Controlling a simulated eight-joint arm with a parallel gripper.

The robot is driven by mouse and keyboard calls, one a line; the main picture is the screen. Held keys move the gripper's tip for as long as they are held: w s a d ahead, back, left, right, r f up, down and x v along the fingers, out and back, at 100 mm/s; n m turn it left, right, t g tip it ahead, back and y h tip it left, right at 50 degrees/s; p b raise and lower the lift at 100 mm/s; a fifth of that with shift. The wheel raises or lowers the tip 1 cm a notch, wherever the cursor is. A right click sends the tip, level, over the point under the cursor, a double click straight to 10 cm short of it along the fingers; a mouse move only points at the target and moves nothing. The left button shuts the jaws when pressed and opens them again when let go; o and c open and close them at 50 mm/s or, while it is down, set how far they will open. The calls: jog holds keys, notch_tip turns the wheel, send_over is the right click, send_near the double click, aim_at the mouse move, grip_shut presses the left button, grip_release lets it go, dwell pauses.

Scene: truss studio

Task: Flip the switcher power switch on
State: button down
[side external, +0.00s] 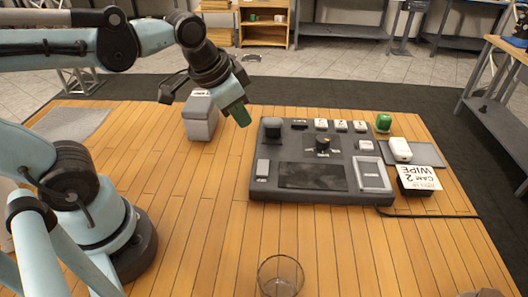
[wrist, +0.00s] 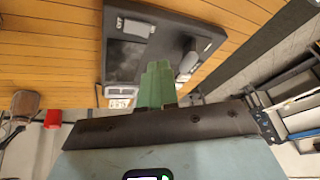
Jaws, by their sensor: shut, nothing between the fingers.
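The switcher (side external: 265,190) is a dark grey slab console lying on the wooden table, with knobs, white buttons, a dark screen and pale rectangular pieces on top. It also shows upper middle in the wrist view (wrist: 175,28). A small black piece (side external: 299,124) sits at its back edge and a pale rocker-like piece (side external: 262,168) at its left; I cannot tell which one is the power switch, or its position. My gripper (side external: 239,115), with green fingers, is shut and empty, above the table just left of the switcher's back left corner. The fingers (wrist: 157,84) hide part of the switcher in the wrist view.
A green object (side external: 383,122), a white case (side external: 400,149) and a "CAM 2 WIPE" card (side external: 418,178) are right of the switcher. A clear glass (side external: 281,275) stands at the front. The front table is mostly clear.

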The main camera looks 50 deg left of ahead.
aim_at(263, 162)
jog(key=shift+w+d+r+m+g+y, duration=0.15)
jog(key=shift+w+d+r+m+g, duration=0.4)
jog(key=shift+m, duration=0.45)
jog(key=shift+w+d+r+m+g+y, duration=0.2)
jog(key=shift+w+d+r+m+g, duration=0.3)
jog(key=shift+m+g, duration=0.4)
jog(key=shift+w+d+r+m+g+y, duration=0.15)
jog(key=shift+w+d+r+m+g, duration=0.35)
jog(key=shift+m, duration=0.6)
jog(key=shift+s+r, duration=0.1)
jog(key=shift+s, duration=0.05)
jog(key=f, duration=0.9)
jog(key=w+a+f, duration=0.1)
jog(key=f, duration=0.4)
jog(key=shift+w+a, duration=0.1)
jog(key=shift+r, duration=0.1)
jog(key=shift+f+g, duration=0.2)
jog(key=shift+g, duration=0.05)
